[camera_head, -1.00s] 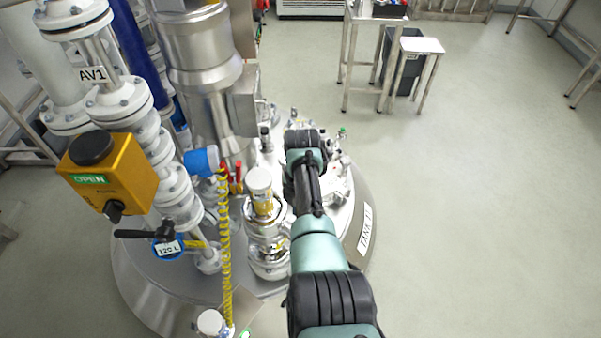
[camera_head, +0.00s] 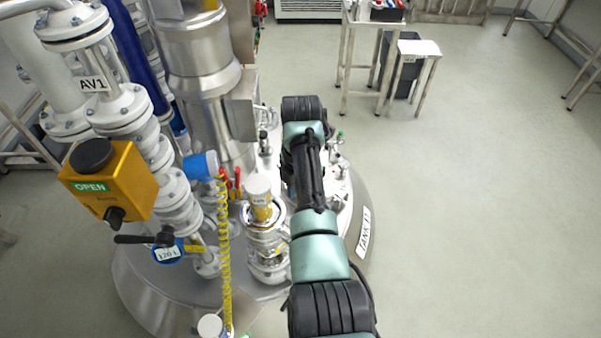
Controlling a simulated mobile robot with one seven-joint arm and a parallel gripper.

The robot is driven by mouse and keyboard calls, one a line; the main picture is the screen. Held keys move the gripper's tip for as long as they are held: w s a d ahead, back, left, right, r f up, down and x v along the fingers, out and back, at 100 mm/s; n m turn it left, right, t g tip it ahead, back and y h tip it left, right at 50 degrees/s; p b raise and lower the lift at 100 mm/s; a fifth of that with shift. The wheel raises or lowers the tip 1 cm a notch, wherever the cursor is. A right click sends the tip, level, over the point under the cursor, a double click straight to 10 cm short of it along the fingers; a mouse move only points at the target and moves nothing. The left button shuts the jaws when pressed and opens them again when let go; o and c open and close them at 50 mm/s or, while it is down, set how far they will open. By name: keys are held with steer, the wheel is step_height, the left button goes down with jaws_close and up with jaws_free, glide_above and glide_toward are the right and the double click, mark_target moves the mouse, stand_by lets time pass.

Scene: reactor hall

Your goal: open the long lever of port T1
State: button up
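The top of the steel tank (camera_head: 365,205), with a label that seems to read "TANK T1", fills the middle of the head view. Small fittings (camera_head: 338,172) stand on its lid, to the right of my arm and partly behind it. I cannot pick out port T1 or its long lever for sure; my arm covers part of the lid. My arm reaches from the bottom of the picture up over the lid. My gripper is hidden behind the arm, so its fingers do not show.
On the left stand white flanged pipes (camera_head: 125,110), a yellow box marked OPEN (camera_head: 110,182), a black-handled valve (camera_head: 150,238) and a coiled yellow hose (camera_head: 225,270). A steel column (camera_head: 195,60) rises behind the lid. Steel tables (camera_head: 412,48) and a dark bin (camera_head: 402,72) stand at the back.

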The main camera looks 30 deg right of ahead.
steer(key=shift+r, duration=2.15)
steer(key=w+a+r+m+t+h, duration=0.1)
steer(key=w+a+r+m+t, duration=0.2)
steer(key=r, duration=0.4)
steer(key=w+a+r+m+t+h, duration=0.1)
steer(key=w+r+m+t, duration=0.1)
steer(key=w+r+t, duration=0.3)
steer(key=w+a+r+m+t+h, duration=0.1)
steer(key=w+a+r+m+t, duration=0.2)
steer(key=w+r, duration=0.35)
steer(key=s+a+r+m+t, duration=0.2)
steer(key=a+r+m+t, duration=0.15)
steer(key=r, duration=0.55)
steer(key=s+a+r+m+t, duration=0.2)
steer(key=a+r+t, duration=0.2)
steer(key=r, duration=0.6)
steer(key=s+a+r+m+t+y, duration=0.1)
steer(key=s+a+r+m+t, duration=0.2)
steer(key=s+r, duration=0.6)
steer(key=s+a+r+m+t+y, duration=0.1)
steer(key=s+a+r+m+t, duration=0.2)
steer(key=s+a+r+t, duration=0.3)
steer(key=s+a+r, duration=0.1)
steer(key=s+r, duration=0.2)
steer(key=s, duration=0.1)
steer(key=shift+s+a+r+y, duration=0.15)
steer(key=shift+s+y, duration=0.25)
steer(key=shift+m, duration=0.25)
